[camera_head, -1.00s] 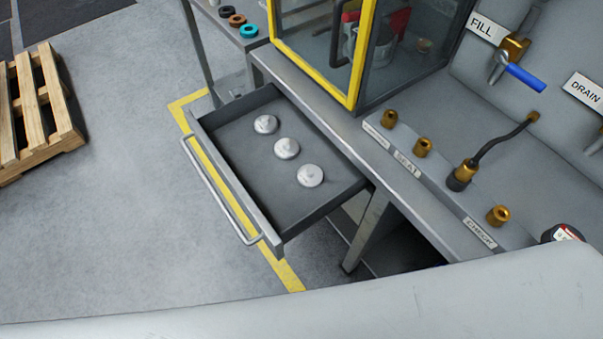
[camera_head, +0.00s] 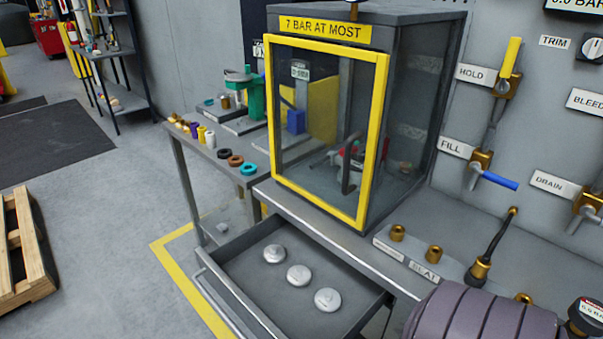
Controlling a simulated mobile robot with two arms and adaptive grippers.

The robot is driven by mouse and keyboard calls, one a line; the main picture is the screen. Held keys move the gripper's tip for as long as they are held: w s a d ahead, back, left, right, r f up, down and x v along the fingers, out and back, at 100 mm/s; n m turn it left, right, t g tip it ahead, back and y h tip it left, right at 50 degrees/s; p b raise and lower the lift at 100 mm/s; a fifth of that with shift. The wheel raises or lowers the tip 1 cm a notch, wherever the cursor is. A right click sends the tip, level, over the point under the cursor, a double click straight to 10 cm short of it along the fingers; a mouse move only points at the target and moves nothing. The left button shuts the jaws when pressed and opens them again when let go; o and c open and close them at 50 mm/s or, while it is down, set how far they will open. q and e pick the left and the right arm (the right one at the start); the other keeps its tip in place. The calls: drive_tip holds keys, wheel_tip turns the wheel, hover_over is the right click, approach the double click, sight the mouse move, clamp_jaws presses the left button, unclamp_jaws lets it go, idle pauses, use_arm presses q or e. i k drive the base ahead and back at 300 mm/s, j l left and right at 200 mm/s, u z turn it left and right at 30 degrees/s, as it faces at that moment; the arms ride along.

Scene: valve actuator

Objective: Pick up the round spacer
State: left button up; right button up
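No single part is clearly marked as the round spacer. Three round silver-white discs with small raised centres, a left disc (camera_head: 274,253), a middle disc (camera_head: 299,275) and a right disc (camera_head: 327,300), lie apart in the open grey drawer (camera_head: 247,292). On the side table (camera_head: 192,150) lie a black ring (camera_head: 223,153), a brown ring (camera_head: 236,160) and a teal ring (camera_head: 249,169). Several small coloured cylinders stand behind them. Neither of my grippers shows in the head view.
A yellow-framed glass cabinet (camera_head: 365,150) stands on the bench behind the drawer. A dark ribbed shape (camera_head: 485,318) covers the lower right. A wooden pallet (camera_head: 35,245) lies on the floor at left.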

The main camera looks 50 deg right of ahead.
sight(328, 300)
drive_tip(key=i+j, duration=0.9)
drive_tip(key=i+z, duration=0.3)
drive_tip(key=i+j+z, duration=0.2)
drive_tip(key=i+z, duration=0.15)
drive_tip(key=i+j+z, duration=0.3)
drive_tip(key=i, duration=0.15)
drive_tip(key=i+z, duration=0.15)
drive_tip(key=z, duration=0.3)
drive_tip(key=i+z, duration=0.15)
drive_tip(key=z, duration=0.3)
drive_tip(key=i+z, duration=0.2)
drive_tip(key=z, duration=0.25)
drive_tip(key=i+j+z, duration=0.1)
drive_tip(key=z, duration=0.35)
drive_tip(key=i+j+z, duration=0.15)
drive_tip(key=z, duration=0.3)
drive_tip(key=j+z, duration=0.2)
drive_tip(key=z, duration=0.25)
drive_tip(key=i, duration=0.05)
